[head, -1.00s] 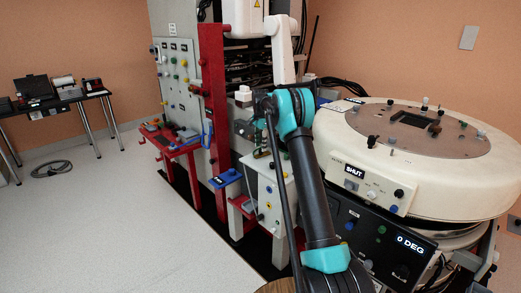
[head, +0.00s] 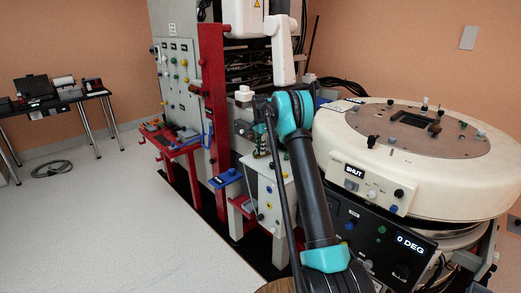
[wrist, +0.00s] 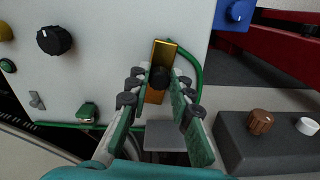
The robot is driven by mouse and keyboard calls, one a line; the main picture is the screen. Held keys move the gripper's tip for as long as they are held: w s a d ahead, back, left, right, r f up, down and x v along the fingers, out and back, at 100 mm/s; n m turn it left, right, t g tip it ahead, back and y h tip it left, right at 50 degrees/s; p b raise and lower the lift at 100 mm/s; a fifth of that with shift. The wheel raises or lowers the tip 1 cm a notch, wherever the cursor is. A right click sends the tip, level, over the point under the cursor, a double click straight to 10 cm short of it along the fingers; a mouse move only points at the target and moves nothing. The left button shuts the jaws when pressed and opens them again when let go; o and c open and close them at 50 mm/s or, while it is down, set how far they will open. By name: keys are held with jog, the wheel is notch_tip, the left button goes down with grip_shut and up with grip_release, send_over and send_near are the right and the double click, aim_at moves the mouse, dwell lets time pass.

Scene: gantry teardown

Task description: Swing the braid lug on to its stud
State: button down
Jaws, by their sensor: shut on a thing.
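The braid lug (wrist: 164,55) shows in the wrist view as an upright brass-coloured strip on the white panel (wrist: 105,70). A black round knob or post (wrist: 158,78) stands in front of its lower half. A green cable (wrist: 199,65) curves down beside the strip on its right. My gripper (wrist: 159,84) has its fingers on either side of the black part and is shut on it. Whether that black part belongs to the lug is hard to tell, and I cannot make out the stud separately. In the head view my arm mostly hides the gripper and lug.
A black knob (wrist: 54,40) and a green fitting (wrist: 88,112) lie left on the panel. A dark box (wrist: 270,140) with brown and white knobs stands at right.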

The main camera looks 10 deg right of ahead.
aim_at(259, 161)
dwell(0.4)
jog(key=m, duration=0.2)
jog(key=s+m, duration=0.1)
jog(key=m, duration=0.1)
jog(key=shift+s+d, duration=0.15)
jog(key=shift+s, duration=0.05)
jog(key=m, duration=0.2)
jog(key=s+m, duration=0.1)
jog(key=m, duration=0.1)
jog(key=shift+s, duration=0.1)
jog(key=m, duration=0.3)
jog(key=s+m, duration=0.1)
jog(key=shift+s+a, duration=0.1)
jog(key=shift+a, duration=0.25)
jog(key=shift+s+a+m, duration=0.2)
jog(key=shift+m, duration=0.8)
jog(key=shift+s+a+m, duration=0.2)
jog(key=shift+m, duration=0.8)
jog(key=c, duration=1.3)
grip_release()
jog(key=shift+c, duration=0.2)
